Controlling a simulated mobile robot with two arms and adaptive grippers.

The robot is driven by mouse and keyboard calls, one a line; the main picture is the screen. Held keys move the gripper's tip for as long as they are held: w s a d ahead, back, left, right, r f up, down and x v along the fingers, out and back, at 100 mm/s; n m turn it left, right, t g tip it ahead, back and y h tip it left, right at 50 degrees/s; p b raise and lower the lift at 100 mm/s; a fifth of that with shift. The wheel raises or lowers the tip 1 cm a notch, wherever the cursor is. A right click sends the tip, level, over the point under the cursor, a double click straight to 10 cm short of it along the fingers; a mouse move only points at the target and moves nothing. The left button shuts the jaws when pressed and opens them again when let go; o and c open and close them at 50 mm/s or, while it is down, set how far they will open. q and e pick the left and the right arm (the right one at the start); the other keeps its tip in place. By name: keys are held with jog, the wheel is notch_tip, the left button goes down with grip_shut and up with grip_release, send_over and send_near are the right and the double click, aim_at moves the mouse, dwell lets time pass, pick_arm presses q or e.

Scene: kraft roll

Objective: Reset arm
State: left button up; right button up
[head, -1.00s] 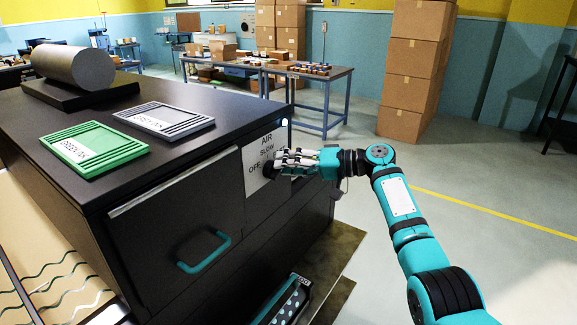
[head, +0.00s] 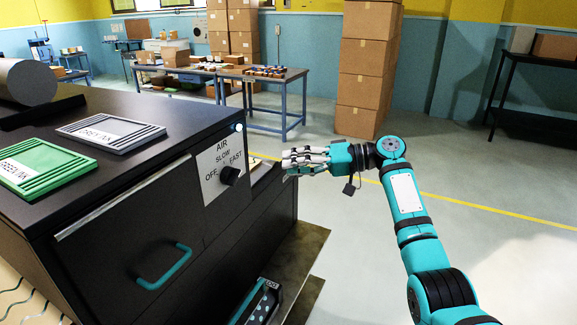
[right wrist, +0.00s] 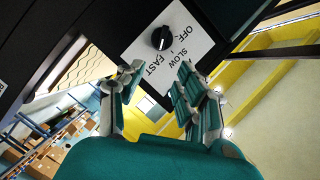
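My right gripper (head: 300,160) hangs in the air just right of the dark cabinet's corner, with its fingers pointing left toward the cabinet. In the right wrist view my right gripper (right wrist: 165,85) has its fingers spread apart with nothing between them. The black air knob (head: 230,175) sits on a white panel (head: 218,160) labelled AIR, OFF, SLOW and FAST. A gap shows between the fingers and the knob. The knob (right wrist: 161,38) also shows beyond the fingertips in the right wrist view. I cannot tell its exact setting. My left gripper is out of view.
The dark cabinet (head: 120,245) has a teal drawer handle (head: 165,268). A green tray (head: 40,168), a grey tray (head: 110,133) and a grey roll (head: 28,82) rest on top. Stacked cardboard boxes (head: 368,65) and a work table (head: 270,85) stand behind. The floor to the right is clear.

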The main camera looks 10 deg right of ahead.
jog(key=s+d+f+m+h, duration=0.1)
jog(key=s+f+m+h, duration=0.15)
jog(key=f, duration=1.15)
jog(key=s+d+f+m+h, duration=0.1)
jog(key=d+f+h, duration=0.15)
jog(key=f, duration=1.05)
jog(key=s+d+f+m+h, duration=0.1)
jog(key=s+f+m+h, duration=0.15)
jog(key=f, duration=1.15)
jog(key=s+d+f+g+h, duration=0.1)
jog(key=s+d+f+h, duration=0.1)
jog(key=s+f, duration=0.7)
jog(key=s+d+f+h, duration=0.2)
jog(key=s+f, duration=0.5)
jog(key=f, duration=0.3)
jog(key=s+f+n+h, duration=0.1)
jog(key=s+f, duration=0.4)
jog(key=s, duration=0.8)
jog(key=s+d+f+n+g+h, duration=0.1)
jog(key=s+f+n, duration=0.2)
jog(key=s, duration=1)
jog(key=s+f+n+g+h, duration=0.1)
jog(key=s+f, duration=0.5)
jog(key=s, duration=0.7)
jog(key=shift+s+d+f+n+h, duration=0.3)
jog(key=shift+d+f+n+h, duration=0.05)
jog(key=shift+n, duration=0.25)
jog(key=shift+s, duration=0.1)
